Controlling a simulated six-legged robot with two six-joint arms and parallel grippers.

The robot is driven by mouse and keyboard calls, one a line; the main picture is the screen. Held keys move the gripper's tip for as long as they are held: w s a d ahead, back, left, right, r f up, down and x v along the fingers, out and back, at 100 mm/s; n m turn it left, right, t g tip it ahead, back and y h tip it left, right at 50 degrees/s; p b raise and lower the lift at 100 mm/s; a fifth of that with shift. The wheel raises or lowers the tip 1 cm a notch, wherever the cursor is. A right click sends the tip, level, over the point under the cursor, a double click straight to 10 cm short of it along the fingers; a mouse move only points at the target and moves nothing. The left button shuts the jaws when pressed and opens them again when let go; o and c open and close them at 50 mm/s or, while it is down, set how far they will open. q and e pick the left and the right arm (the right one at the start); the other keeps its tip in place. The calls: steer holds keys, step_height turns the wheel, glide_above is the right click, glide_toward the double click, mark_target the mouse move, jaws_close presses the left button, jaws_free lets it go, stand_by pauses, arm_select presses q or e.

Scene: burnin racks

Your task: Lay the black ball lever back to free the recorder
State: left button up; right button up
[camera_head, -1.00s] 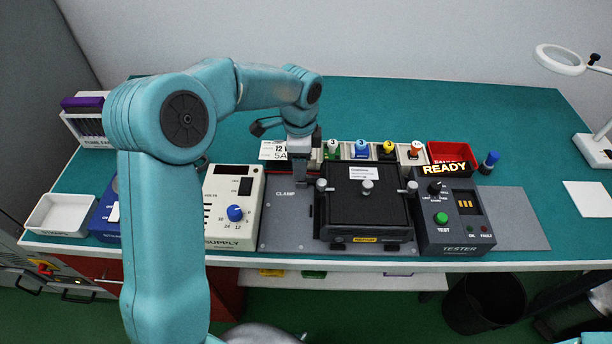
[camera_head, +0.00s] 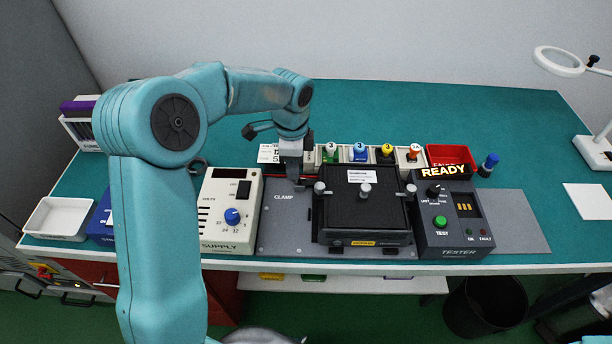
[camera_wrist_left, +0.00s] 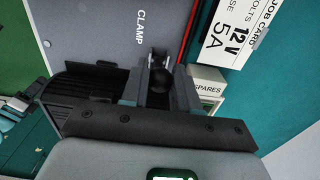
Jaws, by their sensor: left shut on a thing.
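The recorder (camera_head: 363,212) is a black box with a white label on its top. It sits on the grey clamp plate (camera_head: 285,225), with pale round knobs at its upper edges. My left gripper (camera_head: 291,178) reaches down at the plate's back left, left of the recorder. In the left wrist view it is shut on the black ball (camera_wrist_left: 160,80) of the lever, which shows between the two fingers. The lever's shaft is mostly hidden by the fingers, so its exact tilt is unclear. My right gripper is out of view.
The supply box (camera_head: 222,232) stands left of the plate and the tester (camera_head: 455,240), lit READY, stands right. Several numbered coloured caps and a red bin (camera_head: 450,154) line the back. A job card (camera_wrist_left: 238,32) lies behind the clamp. The green bench behind is clear.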

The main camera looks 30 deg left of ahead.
mark_target(275, 187)
arm_select(q)
steer(key=shift+s+a+f, duration=0.15)
steer(key=shift+s+a, duration=0.15)
steer(key=shift+a, duration=0.15)
steer(key=shift+s+a+f+b, duration=0.4)
steer(key=shift+s+a+f, duration=0.15)
steer(key=shift+a, duration=0.15)
steer(key=shift+s+a+f+b, duration=0.35)
steer(key=shift+a+f+b, duration=0.25)
steer(key=shift+f, duration=0.25)
steer(key=shift+s+a+f+b, duration=0.1)
steer(key=shift+a+f+b, duration=0.15)
steer(key=shift+f, duration=0.2)
steer(key=shift+s+a+f+b, duration=0.1)
steer(key=shift+f+b, duration=0.2)
steer(key=shift+f, duration=0.15)
steer(key=o, duration=0.8)
steer(key=shift+r, duration=0.1)
